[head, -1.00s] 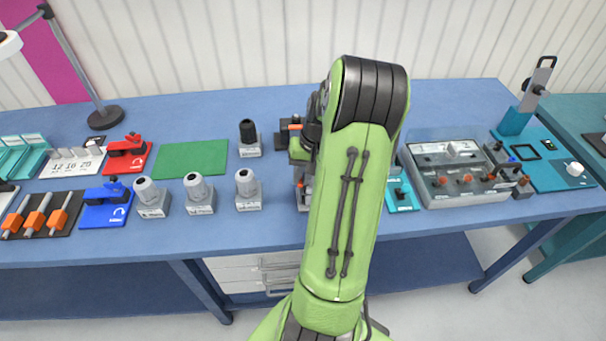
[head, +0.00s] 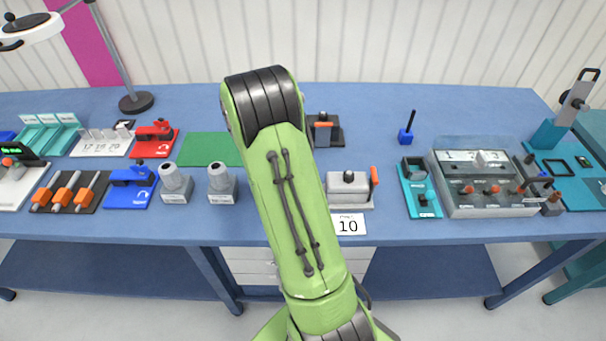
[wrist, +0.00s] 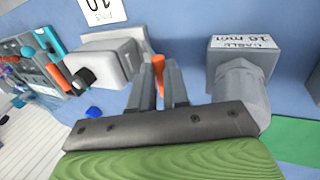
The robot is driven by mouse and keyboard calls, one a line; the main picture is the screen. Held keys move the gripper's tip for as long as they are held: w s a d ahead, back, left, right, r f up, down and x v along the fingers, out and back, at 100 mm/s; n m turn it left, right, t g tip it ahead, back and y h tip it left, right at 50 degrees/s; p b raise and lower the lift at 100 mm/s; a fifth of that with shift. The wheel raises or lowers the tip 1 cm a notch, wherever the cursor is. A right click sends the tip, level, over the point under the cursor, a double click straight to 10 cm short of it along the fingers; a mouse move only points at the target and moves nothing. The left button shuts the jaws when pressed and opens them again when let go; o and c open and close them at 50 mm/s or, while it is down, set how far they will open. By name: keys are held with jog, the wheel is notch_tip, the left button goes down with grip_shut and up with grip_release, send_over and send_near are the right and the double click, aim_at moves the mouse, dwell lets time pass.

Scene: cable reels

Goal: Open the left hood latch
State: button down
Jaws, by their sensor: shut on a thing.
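The grey hood (head: 348,188) has a black knob on top and an orange latch (head: 374,176) on its right side. Its left side is hidden behind my arm in the head view. In the wrist view, seen turned round, the hood (wrist: 104,62) lies left of my gripper (wrist: 160,84). The left latch (wrist: 158,70), an orange lever, stands between my two fingers at the hood's side. My gripper is shut on it. The lever's lower part is hidden by the fingers. My gripper is hidden in the head view.
A grey cable gland block (wrist: 243,58) stands close on the other side of my gripper. A card marked 10 (head: 348,224) is at the hood's front. A teal fixture (head: 420,190) and a grey switch box (head: 485,185) stand to the right. A black-based orange-lever device (head: 323,130) is behind.

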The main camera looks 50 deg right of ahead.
jog(key=shift+w+a+f, duration=0.25)
dwell(0.4)
jog(key=c, duration=1.1)
grip_release()
jog(key=p+v, duration=0.4)
jog(key=v, duration=1.1)
jog(key=shift+a+r, duration=0.15)
jog(key=shift+r, duration=0.2)
jog(key=shift+w, duration=0.1)
